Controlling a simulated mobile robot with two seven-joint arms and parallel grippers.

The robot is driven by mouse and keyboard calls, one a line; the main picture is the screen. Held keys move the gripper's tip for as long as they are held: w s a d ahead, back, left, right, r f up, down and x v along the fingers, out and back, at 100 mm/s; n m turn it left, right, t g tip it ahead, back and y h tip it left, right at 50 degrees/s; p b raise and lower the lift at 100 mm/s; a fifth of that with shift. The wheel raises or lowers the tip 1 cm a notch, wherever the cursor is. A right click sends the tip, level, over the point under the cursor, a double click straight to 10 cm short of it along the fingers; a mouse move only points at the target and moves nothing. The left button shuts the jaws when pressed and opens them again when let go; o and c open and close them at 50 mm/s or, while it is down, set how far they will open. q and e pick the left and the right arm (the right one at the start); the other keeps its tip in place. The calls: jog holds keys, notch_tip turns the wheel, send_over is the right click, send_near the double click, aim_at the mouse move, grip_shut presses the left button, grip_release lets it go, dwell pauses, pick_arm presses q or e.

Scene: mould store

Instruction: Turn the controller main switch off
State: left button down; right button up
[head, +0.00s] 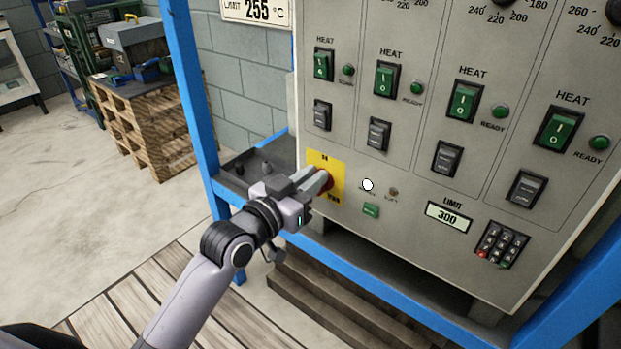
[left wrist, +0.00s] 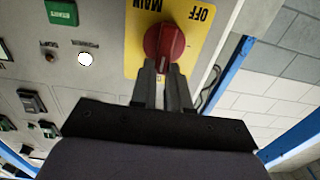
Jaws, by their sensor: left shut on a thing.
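The controller main switch (left wrist: 164,43) is a red rotary knob on a yellow plate (left wrist: 204,32) marked MAIN and OFF. In the head view the red knob (head: 327,182) is partly hidden by my left gripper (head: 316,183), at the lower left of the grey controller panel (head: 345,160). In the left wrist view my left gripper (left wrist: 163,70) has its two fingers on either side of the knob's grip and is shut on it. The knob's exact setting is hard to read. My right gripper is in neither view.
A lit white lamp (head: 368,185) and a green button (head: 370,210) sit right of the switch. Several green HEAT switches (head: 384,79) and a keypad (head: 501,244) are on the panel. A blue frame post (head: 189,90) stands close left of my arm. Wooden pallets (head: 150,120) stand behind.

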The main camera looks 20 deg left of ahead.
pick_arm(q)
jog(key=n+p, duration=0.3)
jog(key=shift+w+a+r, duration=0.1)
jog(key=shift+a+r, duration=0.05)
jog(key=shift+a, duration=0.2)
jog(key=n+p, duration=0.2)
jog(key=shift+w+a+f+n, duration=0.1)
jog(key=shift+a+f+n, duration=0.1)
jog(key=shift+a+n, duration=0.1)
jog(key=shift+w+a+f+n+p, duration=0.1)
jog(key=shift+a+f+n+p, duration=0.25)
jog(key=shift+n, duration=1.7)
jog(key=shift+w+f+n+p, duration=0.15)
jog(key=shift+f+n, duration=0.3)
jog(key=shift+n, duration=1.65)
jog(key=shift+a+f+n+p, duration=0.2)
jog(key=shift+f+n+p, duration=0.15)
jog(key=shift+n, duration=1.7)
